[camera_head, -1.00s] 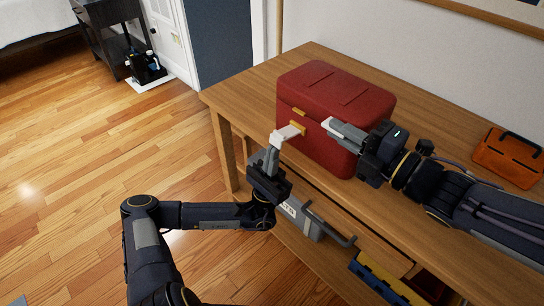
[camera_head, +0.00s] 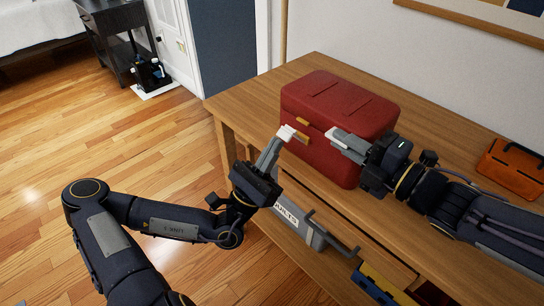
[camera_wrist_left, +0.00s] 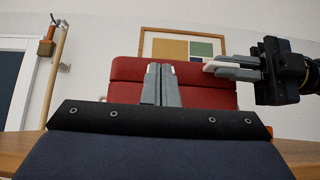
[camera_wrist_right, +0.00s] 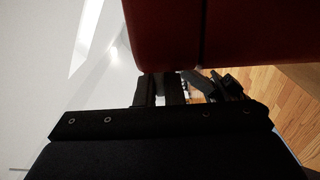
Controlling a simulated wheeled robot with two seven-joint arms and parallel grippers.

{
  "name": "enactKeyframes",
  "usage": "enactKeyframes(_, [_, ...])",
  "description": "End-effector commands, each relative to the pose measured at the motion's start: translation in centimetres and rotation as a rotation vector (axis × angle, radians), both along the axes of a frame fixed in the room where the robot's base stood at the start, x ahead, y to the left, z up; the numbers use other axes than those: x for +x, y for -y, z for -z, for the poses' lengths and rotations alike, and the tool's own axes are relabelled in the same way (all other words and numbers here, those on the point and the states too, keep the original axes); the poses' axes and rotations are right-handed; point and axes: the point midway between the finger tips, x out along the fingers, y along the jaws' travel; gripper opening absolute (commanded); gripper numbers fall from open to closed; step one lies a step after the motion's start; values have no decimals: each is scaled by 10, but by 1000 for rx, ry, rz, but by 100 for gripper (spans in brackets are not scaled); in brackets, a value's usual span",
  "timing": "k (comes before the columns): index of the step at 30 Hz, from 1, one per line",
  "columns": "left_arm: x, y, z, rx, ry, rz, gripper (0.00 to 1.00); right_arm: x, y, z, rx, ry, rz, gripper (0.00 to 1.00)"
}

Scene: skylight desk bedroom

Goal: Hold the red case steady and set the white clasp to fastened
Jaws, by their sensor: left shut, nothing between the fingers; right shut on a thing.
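The red case (camera_head: 345,103) stands closed on the wooden desk; it also shows in the left wrist view (camera_wrist_left: 122,72). I see no clearly white clasp. Two small orange-yellow latch parts, an upper one (camera_head: 302,121) and a lower one (camera_head: 302,138), sit on the case front. My left gripper (camera_head: 287,132) is shut and empty, its pale tips just in front of the latch; contact cannot be told. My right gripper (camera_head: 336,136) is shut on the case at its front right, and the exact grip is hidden. The case (camera_wrist_right: 165,30) fills the top of the right wrist view.
An orange box (camera_head: 510,165) lies on the desk (camera_head: 450,155) at the right. Below the desk top are a grey labelled toolbox (camera_head: 310,228) and a yellow-and-blue bin (camera_head: 375,287). Open wooden floor (camera_head: 100,150) lies to the left.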

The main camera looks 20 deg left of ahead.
Motion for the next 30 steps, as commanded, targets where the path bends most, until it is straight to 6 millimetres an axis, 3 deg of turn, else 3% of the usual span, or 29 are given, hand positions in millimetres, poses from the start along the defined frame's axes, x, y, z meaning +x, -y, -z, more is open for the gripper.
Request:
enactKeyframes(17, [14, 8, -38, 0, 5, 2, 0, 0, 0, 1, -1, -2, 0, 0])
enactKeyframes(30, [17, 9, -41, -2, 2, 1, 0, 0, 0, 1, -1, -2, 0, 0])
